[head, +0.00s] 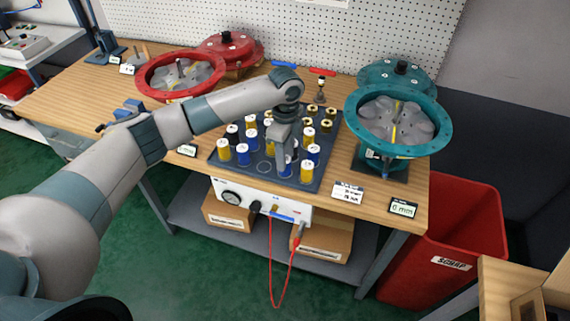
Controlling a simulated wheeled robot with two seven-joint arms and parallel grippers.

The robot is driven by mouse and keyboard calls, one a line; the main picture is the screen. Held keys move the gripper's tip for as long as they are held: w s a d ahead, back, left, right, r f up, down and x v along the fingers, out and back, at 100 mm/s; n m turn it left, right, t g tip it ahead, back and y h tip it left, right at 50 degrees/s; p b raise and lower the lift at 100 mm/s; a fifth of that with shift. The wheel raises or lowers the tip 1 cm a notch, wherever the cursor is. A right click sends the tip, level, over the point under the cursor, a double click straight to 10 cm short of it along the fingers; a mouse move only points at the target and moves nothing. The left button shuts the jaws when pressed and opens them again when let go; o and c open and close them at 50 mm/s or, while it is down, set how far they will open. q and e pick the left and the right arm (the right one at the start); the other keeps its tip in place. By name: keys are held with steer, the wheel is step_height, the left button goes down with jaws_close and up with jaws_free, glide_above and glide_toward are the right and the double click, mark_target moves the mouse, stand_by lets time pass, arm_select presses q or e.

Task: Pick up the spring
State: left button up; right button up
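Several upright cylindrical springs, some yellow (242,154) and some blue (313,153), stand in a dark tray (226,172) on the wooden bench. My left arm reaches in from the left, and its gripper (282,168) points down among the springs in the tray's front middle. A blue spring (287,171) shows right beside the fingertips; I cannot tell whether the fingers touch it. The finger gap is too small to make out. The arm and gripper hide part of the tray. A bare ring-marked place (264,167) shows left of the gripper. My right gripper is out of view.
A teal actuator housing (398,120) stands right of the tray, with a teal cover (397,74) behind it. A red housing (181,74) and red cover (229,46) are at back left. A pegboard (330,30) closes the back. A red scrap bin (451,235) stands right.

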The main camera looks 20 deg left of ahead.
arm_select(q)
steer(key=shift+a+f+p, duration=0.1)
steer(key=shift+f+p, duration=0.55)
steer(key=shift+f, duration=1.35)
steer(key=shift+w, duration=0.1)
steer(key=c, duration=0.9)
